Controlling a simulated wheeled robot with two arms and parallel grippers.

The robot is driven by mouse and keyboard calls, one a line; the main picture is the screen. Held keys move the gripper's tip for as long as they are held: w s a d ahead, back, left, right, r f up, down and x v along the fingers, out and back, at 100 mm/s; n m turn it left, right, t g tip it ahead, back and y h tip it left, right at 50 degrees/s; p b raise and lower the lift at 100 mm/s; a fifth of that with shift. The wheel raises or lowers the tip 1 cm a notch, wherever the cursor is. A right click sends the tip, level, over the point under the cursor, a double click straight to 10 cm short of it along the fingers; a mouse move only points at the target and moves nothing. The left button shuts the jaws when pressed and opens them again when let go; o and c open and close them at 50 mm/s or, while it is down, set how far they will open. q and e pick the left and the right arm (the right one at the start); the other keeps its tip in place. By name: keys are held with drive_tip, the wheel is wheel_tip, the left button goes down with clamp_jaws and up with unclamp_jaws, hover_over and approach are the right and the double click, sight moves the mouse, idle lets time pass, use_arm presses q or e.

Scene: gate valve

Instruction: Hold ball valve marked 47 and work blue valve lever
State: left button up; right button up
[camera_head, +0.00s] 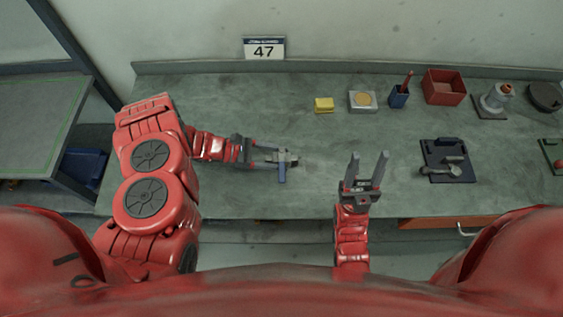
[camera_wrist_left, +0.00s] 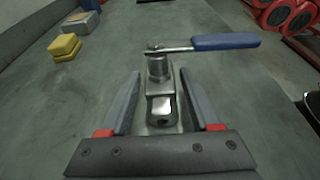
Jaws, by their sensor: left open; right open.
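The ball valve (camera_head: 288,159) is a small metal body on the grey-green bench, and it also shows in the left wrist view (camera_wrist_left: 162,106). Its blue lever (camera_head: 282,174) points toward me in the head view; in the left wrist view the blue lever (camera_wrist_left: 226,41) extends right from the stem. The number 47 is on a sign (camera_head: 264,48) on the wall behind. My left gripper (camera_head: 272,157) is open, with its fingers on either side of the valve body; contact is not clear. My right gripper (camera_head: 368,156) is open and empty, to the right of the valve.
A yellow block (camera_head: 323,105), a grey block with a yellow disc (camera_head: 362,101), a blue cup (camera_head: 398,96) and a red bin (camera_head: 444,87) stand at the back. A dark fixture (camera_head: 447,161) lies right of my right gripper. The bench (camera_head: 240,110) behind the valve is clear.

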use_arm(q)
clamp_jaws()
idle(1.0)
